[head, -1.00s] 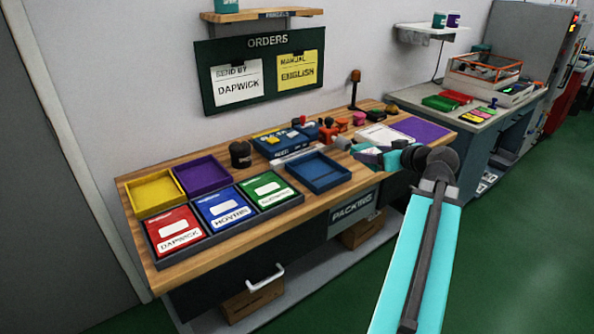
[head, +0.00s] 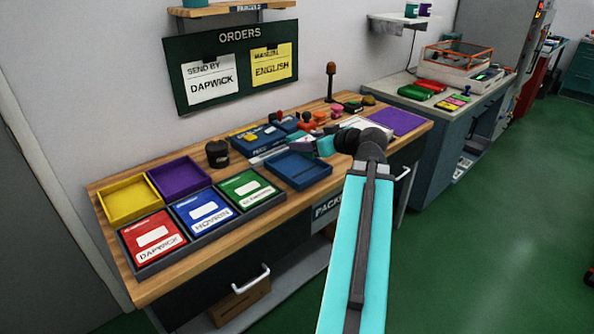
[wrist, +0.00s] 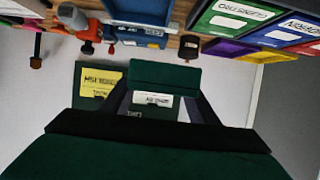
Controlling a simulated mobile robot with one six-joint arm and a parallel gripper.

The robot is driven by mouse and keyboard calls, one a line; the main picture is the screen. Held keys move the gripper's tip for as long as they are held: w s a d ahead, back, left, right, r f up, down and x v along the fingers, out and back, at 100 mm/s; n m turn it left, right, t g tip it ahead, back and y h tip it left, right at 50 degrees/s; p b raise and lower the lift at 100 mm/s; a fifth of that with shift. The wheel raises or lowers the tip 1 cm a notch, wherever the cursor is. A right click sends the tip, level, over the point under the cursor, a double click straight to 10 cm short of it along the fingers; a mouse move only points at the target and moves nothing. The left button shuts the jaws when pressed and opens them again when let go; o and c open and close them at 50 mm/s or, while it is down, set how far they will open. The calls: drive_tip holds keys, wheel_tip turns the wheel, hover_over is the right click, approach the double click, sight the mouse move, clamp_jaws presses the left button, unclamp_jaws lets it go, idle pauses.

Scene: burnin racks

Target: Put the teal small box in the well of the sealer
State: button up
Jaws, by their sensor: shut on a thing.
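My gripper (head: 303,143) reaches over the packing bench, above and behind the empty blue tray in the head view. In the wrist view my gripper (wrist: 163,100) is shut on the teal small box (wrist: 165,74), which shows as a dark teal panel between the fingertips. In the head view the box is too small to tell apart from my teal wrist. A white machine with an orange-framed clear lid (head: 457,57) stands on the far right bench. It may be the sealer; its well cannot be made out.
The wooden packing bench (head: 160,262) holds yellow (head: 128,200) and purple (head: 180,180) trays, red, blue and green cards, a blue tray (head: 298,183), a dark pot (head: 217,154) and several small coloured items. The orders board (head: 232,95) hangs behind.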

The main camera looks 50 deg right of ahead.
drive_tip(key=s+d+f+b, duration=0.4)
drive_tip(key=d+f+b, duration=0.2)
drive_tip(key=d+f, duration=0.4)
wheel_tip(320, 180, down, 2)
drive_tip(key=shift+f, duration=0.2)
drive_tip(key=p, duration=0.1)
hover_over(298, 169)
drive_tip(key=shift+f, duration=0.75)
drive_tip(key=shift+a, duration=0.1)
drive_tip(key=shift+f, duration=0.1)
drive_tip(key=shift+f, duration=1.65)
drive_tip(key=shift+f, duration=0.15)
drive_tip(key=o, duration=1.1)
